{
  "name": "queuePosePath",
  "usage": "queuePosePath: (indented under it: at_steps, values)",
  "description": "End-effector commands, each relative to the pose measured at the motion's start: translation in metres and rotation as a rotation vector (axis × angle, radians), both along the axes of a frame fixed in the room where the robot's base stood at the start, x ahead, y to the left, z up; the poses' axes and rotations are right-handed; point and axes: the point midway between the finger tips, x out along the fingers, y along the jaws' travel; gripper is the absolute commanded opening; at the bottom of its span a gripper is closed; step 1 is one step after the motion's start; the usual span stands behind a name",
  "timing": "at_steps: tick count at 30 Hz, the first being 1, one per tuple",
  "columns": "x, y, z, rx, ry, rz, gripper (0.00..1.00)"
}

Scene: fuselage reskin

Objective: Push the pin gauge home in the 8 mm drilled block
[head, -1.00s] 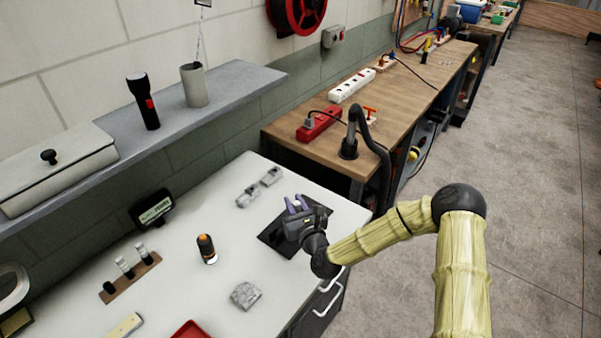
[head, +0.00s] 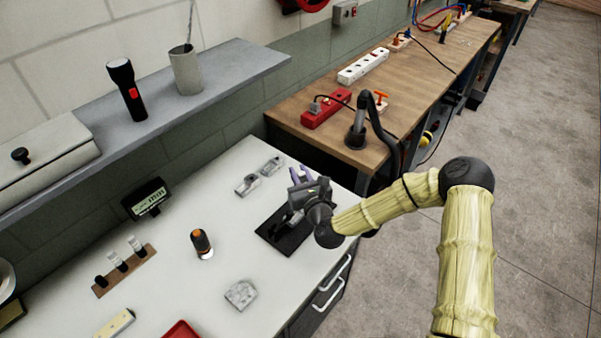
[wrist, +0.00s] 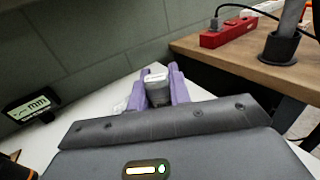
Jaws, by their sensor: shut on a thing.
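My gripper (head: 299,175) has purple fingers and is above the back right of the white bench, just right of the grey blocks in the head view. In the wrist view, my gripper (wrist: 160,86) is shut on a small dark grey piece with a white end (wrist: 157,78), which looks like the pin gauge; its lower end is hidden. Two small grey metal blocks, one nearer (head: 247,184) and one farther (head: 272,165), lie on the bench. I cannot read any size marks, so I cannot tell which is the 8 mm block. The held piece appears apart from both.
A black mat (head: 272,238) lies under my wrist. A brown rack (head: 126,270) with several small upright pieces, a black-and-orange tool (head: 201,244), a rough grey block (head: 240,295) and a digital display (head: 147,197) are on the bench. The wooden bench (head: 300,105) stands behind right.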

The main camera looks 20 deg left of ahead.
Motion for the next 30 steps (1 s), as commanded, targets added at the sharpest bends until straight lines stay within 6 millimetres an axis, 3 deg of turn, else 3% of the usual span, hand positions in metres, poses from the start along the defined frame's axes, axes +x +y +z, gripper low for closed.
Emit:
queuePosePath:
  at_steps: [21, 30]
  values:
    - [0.002, -0.004, -0.047, 0.001, 0.001, -0.006, 0.00]
    - [0.001, -0.003, -0.050, 0.000, 0.000, -0.005, 0.00]
